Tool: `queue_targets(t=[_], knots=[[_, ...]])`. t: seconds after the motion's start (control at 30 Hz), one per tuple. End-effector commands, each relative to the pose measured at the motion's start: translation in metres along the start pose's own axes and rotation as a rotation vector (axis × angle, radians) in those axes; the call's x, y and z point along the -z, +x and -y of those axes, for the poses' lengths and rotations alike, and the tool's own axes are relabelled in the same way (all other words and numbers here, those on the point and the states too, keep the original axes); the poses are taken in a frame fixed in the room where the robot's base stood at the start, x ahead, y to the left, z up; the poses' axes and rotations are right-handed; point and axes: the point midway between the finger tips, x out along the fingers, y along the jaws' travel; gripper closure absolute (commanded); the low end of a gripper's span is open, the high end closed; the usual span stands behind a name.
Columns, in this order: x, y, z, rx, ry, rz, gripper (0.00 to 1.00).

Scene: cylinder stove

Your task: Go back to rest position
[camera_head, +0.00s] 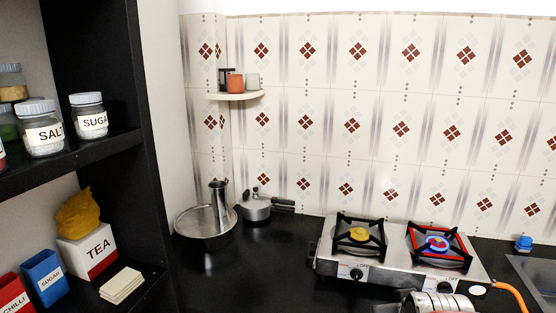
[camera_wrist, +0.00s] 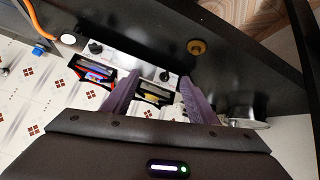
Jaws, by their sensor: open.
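My gripper (camera_wrist: 160,76) is open and empty in the wrist view, its two purple fingers apart. The two-burner stove (camera_head: 340,265) stands on the black counter in the head view. Its left burner (camera_head: 360,234) has a brass-coloured centre. Its right burner (camera_head: 437,244) shows blue at the centre and a red edge around the grate. In the wrist view the stove front (camera_wrist: 127,61) shows upside down beyond the fingers, which overlap part of it. The fingers hold nothing.
A black shelf (camera_head: 120,143) with jars and boxes stands at the left. A steel pan (camera_head: 190,234) and a small cooker (camera_head: 257,209) are on the counter left of the stove. An orange hose (camera_head: 512,292) runs from the stove's right side.

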Motion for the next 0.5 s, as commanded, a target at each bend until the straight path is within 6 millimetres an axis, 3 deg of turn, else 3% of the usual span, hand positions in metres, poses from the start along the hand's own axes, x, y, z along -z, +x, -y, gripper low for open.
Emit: queue_targets(t=[0.2, 0.5], knots=[[-0.015, -0.05, 0.034, 0.065, 0.023, 0.075, 0.47], [-0.053, -0.117, 0.069, 0.143, 0.046, 0.196, 0.47]])
